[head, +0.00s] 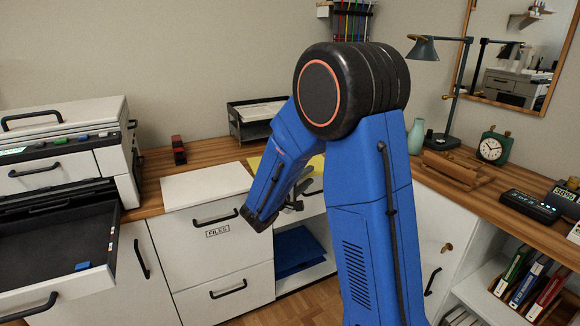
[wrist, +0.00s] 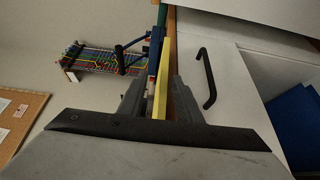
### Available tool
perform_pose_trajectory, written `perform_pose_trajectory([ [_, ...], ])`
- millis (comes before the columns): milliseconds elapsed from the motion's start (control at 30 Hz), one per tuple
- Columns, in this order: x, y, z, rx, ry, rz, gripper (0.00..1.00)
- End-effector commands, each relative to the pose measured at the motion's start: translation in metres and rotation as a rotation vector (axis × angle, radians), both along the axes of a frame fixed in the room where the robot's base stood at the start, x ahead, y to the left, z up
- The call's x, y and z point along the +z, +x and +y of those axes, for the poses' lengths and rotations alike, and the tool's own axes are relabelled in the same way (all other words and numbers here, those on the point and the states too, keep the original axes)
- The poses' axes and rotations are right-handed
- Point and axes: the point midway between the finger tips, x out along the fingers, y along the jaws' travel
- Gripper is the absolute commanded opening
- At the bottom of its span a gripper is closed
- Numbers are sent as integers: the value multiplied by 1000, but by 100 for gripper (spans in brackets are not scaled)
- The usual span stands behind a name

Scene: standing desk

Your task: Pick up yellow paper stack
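The yellow paper stack (head: 254,163) lies on the wooden desk top behind my arm, which hides most of it in the head view. In the wrist view the yellow paper stack (wrist: 161,92) shows nearly edge-on as a thin strip at the desk's front edge. My gripper (head: 293,201) is in front of that edge, partly hidden by my own arm. In the wrist view my gripper (wrist: 163,90) is open, with one finger on each side of the strip. I cannot tell whether either finger touches the paper.
A white cabinet with a black handle (wrist: 206,79) stands under the desk edge. A black tray (head: 252,118) stands behind the stack. A printer (head: 62,150) with a pulled-out drawer is at left. A lamp (head: 440,90) and clock (head: 492,148) stand right. Blue folders (head: 297,249) lie below.

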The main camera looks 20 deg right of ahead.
Motion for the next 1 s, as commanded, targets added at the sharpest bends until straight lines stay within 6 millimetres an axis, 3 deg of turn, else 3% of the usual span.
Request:
perform_pose_trajectory([
  [433, -7, 26, -39, -2, 0, 0, 31],
  [700, -7, 28, -43, -1, 0, 0, 31],
  [733, -7, 28, -43, -1, 0, 0, 29],
  [867, -7, 28, -43, -1, 0, 0, 0],
  [1000, -7, 28, -43, -1, 0, 0, 0],
])
